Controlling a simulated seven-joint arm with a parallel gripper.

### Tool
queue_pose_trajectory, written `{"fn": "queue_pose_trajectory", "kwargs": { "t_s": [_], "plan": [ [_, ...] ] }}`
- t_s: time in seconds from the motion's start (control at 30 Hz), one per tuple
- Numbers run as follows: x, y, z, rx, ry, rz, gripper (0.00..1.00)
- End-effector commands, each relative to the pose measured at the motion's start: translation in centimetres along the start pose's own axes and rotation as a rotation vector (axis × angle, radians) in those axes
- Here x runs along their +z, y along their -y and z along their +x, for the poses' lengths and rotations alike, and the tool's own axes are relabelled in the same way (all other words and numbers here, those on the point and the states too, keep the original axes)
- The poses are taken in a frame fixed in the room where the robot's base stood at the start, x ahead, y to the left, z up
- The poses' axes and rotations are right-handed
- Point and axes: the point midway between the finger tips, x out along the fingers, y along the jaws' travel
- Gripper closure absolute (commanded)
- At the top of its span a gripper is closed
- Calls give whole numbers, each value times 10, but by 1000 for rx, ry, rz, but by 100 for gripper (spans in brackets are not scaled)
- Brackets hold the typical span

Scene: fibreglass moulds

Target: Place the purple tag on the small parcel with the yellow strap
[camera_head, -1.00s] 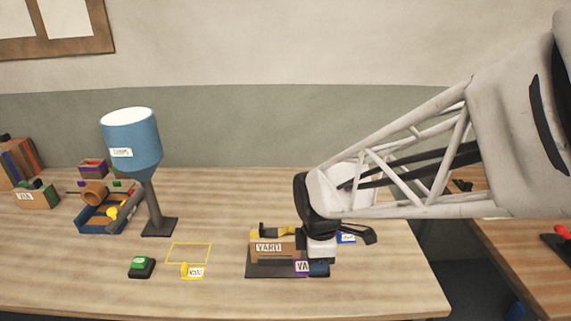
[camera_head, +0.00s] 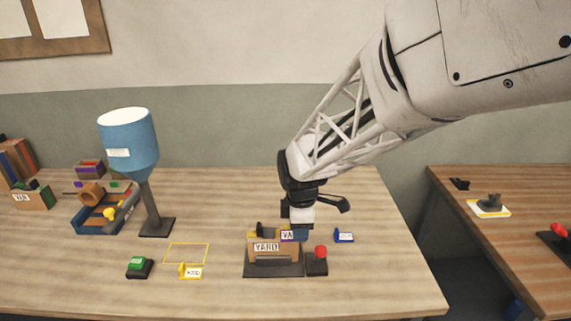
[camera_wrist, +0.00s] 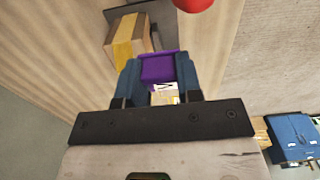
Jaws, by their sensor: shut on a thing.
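The small parcel (camera_head: 288,253) is a brown box labelled YARD on a dark base, with a yellow strap over its top. In the wrist view the parcel (camera_wrist: 142,34) and its yellow strap (camera_wrist: 124,35) lie just beyond my fingers, to the upper left. My gripper (camera_wrist: 158,72) is shut on the purple tag (camera_wrist: 158,66), which sits between its blue fingers. In the head view the purple tag (camera_head: 287,236) has a white label and is at the parcel's upper right. I cannot tell whether it touches the parcel.
A red button (camera_head: 320,252) on a dark block stands right of the parcel. A blue tag (camera_head: 344,236) lies behind it. A yellow tag (camera_head: 191,272), green button (camera_head: 139,266) and blue hopper (camera_head: 129,145) are to the left. The table front is mostly clear.

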Motion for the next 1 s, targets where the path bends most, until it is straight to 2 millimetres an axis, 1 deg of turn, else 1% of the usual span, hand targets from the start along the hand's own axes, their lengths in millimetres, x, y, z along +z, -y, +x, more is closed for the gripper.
{"fn": "queue_pose_trajectory", "kwargs": {
  "t_s": [0.03,0.2,0.4,0.53,0.87,1.0],
  "plan": [
    [-2,-7,0,0,0,0,89],
    [-6,-28,3,0,0,0,89],
    [-10,-46,4,0,0,0,89],
    [-11,-50,5,0,0,0,89],
    [-11,-50,5,0,0,0,89],
    [-11,-50,12,0,0,0,89]
  ]
}}
